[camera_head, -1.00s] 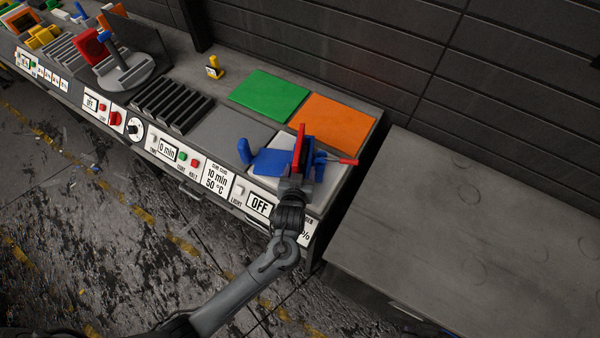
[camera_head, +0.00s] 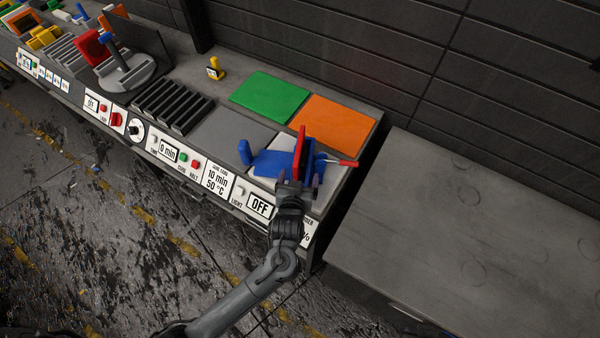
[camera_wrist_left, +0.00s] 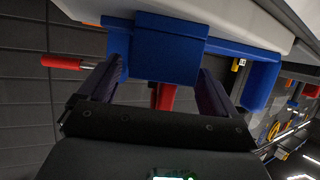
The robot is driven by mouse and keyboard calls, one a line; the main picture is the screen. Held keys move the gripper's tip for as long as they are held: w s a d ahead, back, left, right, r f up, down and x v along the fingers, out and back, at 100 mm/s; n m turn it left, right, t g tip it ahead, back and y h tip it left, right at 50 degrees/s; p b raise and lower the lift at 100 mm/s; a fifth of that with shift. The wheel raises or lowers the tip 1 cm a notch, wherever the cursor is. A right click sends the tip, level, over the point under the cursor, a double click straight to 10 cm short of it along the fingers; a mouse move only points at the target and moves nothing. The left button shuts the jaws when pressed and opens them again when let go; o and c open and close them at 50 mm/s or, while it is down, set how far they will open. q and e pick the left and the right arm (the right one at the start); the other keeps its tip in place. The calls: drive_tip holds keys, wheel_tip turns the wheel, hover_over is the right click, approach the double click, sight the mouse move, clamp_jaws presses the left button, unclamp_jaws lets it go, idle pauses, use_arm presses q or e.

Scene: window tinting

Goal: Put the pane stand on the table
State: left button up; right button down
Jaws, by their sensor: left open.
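The pane stand, seemingly the blue piece (camera_head: 272,163) with a red upright part (camera_head: 299,146), is on the white panel at the near right end of the workbench. My left gripper (camera_head: 299,184) is at its near side, with fingers spread. In the left wrist view a blue block (camera_wrist_left: 168,47) of it lies ahead of and between the open fingers (camera_wrist_left: 168,85); a red part shows below the block. Finger contact cannot be made out. The gripper partly hides the stand in the head view. My right gripper is not in view.
The bare grey table (camera_head: 480,240) stands to the right, across a dark gap. Green (camera_head: 270,95) and orange (camera_head: 335,123) sheets lie behind the stand. A red-handled tool (camera_head: 343,162) lies to its right. A black slotted rack (camera_head: 172,105) is further left.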

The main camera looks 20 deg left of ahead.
use_arm(q)
drive_tip(key=v, duration=0.9)
drive_tip(key=s+a+f+m+g+h, duration=0.1)
drive_tip(key=s+a+m+g+h, duration=0.1)
drive_tip(key=s, duration=0.7)
drive_tip(key=s+a+m+g+h, duration=0.1)
drive_tip(key=s+a+m+g, duration=0.2)
drive_tip(key=s+g, duration=0.4)
drive_tip(key=s+a, duration=0.1)
drive_tip(key=s, duration=0.2)
drive_tip(key=shift+a+f+g+h+p, duration=0.3)
drive_tip(key=shift+a+f+h+p, duration=0.05)
drive_tip(key=shift+f+h, duration=0.05)
wheel_tip(320, 180, up, 19)
drive_tip(key=p, duration=1.9)
wheel_tip(320, 180, down, 44)
drive_tip(key=b, duration=4.3)
drive_tip(key=shift+r+b, duration=0.2)
drive_tip(key=shift+b, duration=0.1)
